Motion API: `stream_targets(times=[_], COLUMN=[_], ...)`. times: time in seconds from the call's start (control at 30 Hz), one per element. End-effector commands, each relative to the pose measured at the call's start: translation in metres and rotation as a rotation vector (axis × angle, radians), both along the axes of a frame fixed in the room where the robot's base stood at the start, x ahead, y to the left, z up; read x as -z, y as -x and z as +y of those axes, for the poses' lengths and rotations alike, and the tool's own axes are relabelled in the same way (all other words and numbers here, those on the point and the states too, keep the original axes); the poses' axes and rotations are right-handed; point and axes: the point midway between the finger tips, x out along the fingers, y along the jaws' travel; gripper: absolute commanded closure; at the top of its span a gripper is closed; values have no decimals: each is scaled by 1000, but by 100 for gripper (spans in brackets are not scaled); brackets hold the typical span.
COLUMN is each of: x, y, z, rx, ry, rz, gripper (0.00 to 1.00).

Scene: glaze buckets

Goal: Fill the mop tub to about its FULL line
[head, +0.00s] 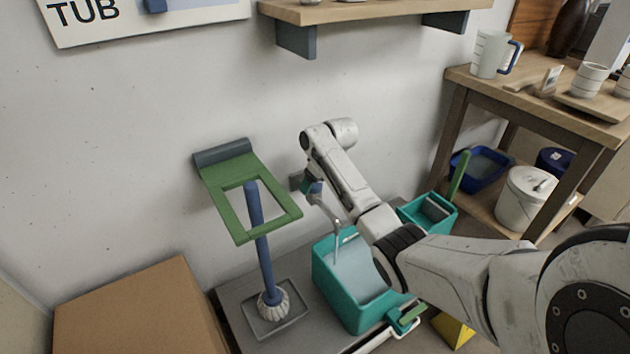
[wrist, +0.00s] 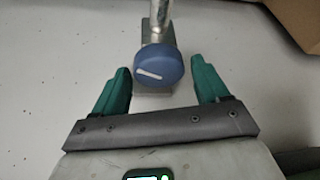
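The teal mop tub (head: 340,302) stands on the grey floor base by the wall, with pale bluish water (head: 357,275) inside. I cannot make out a FULL line. A metal spout (head: 325,209) reaches over the tub, and a thin pale streak below it looks like running water. The blue tap knob (wrist: 159,65) with a white mark sits in the wrist view, in front of a metal pipe. My gripper (wrist: 161,82) has its teal fingers apart on either side of the knob, with gaps on both sides. In the head view my gripper (head: 312,187) is small beside the tap.
A blue-handled mop (head: 262,250) stands left of the tub, below a green wall frame (head: 228,210). A cardboard box (head: 140,310) fills the lower left. A second teal bin (head: 430,225) is behind the tub. A wooden table (head: 540,110) stands right, with a white bucket (head: 520,203) beneath.

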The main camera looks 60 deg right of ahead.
Motion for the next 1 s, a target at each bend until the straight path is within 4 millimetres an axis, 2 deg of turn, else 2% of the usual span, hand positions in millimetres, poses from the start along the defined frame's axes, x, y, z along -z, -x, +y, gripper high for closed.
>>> stream_targets(times=[0.1, 0.3, 0.43, 0.8, 1.0], x=[0, -1, -9, -72, -94], y=[0, 0, 3, 27, 37], z=[0, 0, 0, 7, 10], rx=[0, 0, 0, -1, -1], ry=[0, 0, 1, 2, 1], rz=[0, 0, -2, -3, -1], gripper=[17, 17, 17, 17, 17])
